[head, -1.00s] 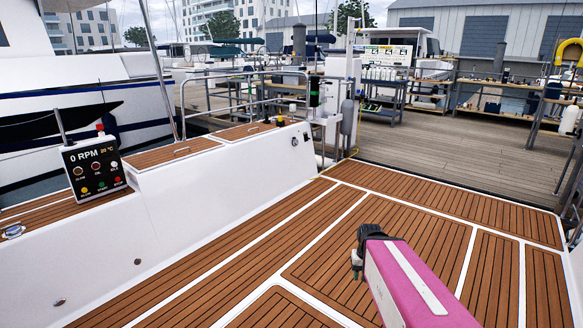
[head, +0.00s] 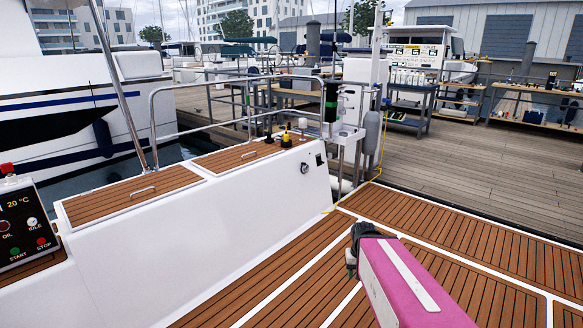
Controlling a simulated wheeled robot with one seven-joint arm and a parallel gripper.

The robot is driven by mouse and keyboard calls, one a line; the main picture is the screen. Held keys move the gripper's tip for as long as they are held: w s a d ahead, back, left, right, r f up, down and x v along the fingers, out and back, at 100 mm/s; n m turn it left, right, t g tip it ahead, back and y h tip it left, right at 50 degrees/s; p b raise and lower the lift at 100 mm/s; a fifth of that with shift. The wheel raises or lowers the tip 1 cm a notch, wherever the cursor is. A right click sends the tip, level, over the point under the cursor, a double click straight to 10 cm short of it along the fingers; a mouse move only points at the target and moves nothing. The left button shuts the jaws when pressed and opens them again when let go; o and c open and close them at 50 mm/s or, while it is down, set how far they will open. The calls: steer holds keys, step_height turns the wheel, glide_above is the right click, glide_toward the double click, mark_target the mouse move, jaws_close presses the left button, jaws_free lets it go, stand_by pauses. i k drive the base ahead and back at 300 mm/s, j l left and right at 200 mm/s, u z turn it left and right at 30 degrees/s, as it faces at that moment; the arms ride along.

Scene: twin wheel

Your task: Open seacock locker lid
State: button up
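Two teak lids are set in the top of the white side bench. The nearer lid (head: 105,203) has a small metal handle (head: 143,192) and lies flat and closed. The farther lid (head: 222,160) also lies flat, with a handle (head: 249,155) and small dark and yellow items at its far end. No label shows which one is the seacock locker lid. My gripper (head: 351,262) is dark, at the end of my pink arm, low over the teak deck. It is right of the bench and apart from both lids. Its fingers are mostly hidden, so its opening cannot be seen.
A black control panel (head: 24,228) with buttons stands at the left edge. A metal rail (head: 235,84) runs behind the lids. A black and green cylinder (head: 331,100) stands by the bench's far end. The teak deck (head: 290,262) is clear. A dock with workbenches lies beyond.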

mark_target(217, 164)
steer(key=i+u, duration=0.15)
steer(key=i, duration=0.3)
steer(key=i+l+u, duration=0.15)
steer(key=i, duration=0.25)
steer(key=i+l+u, duration=0.1)
steer(key=i, duration=0.35)
steer(key=i+l+u, duration=0.15)
steer(key=i, duration=0.25)
steer(key=i+l+u, duration=1.15)
steer(key=i+l, duration=0.05)
steer(key=l, duration=0.1)
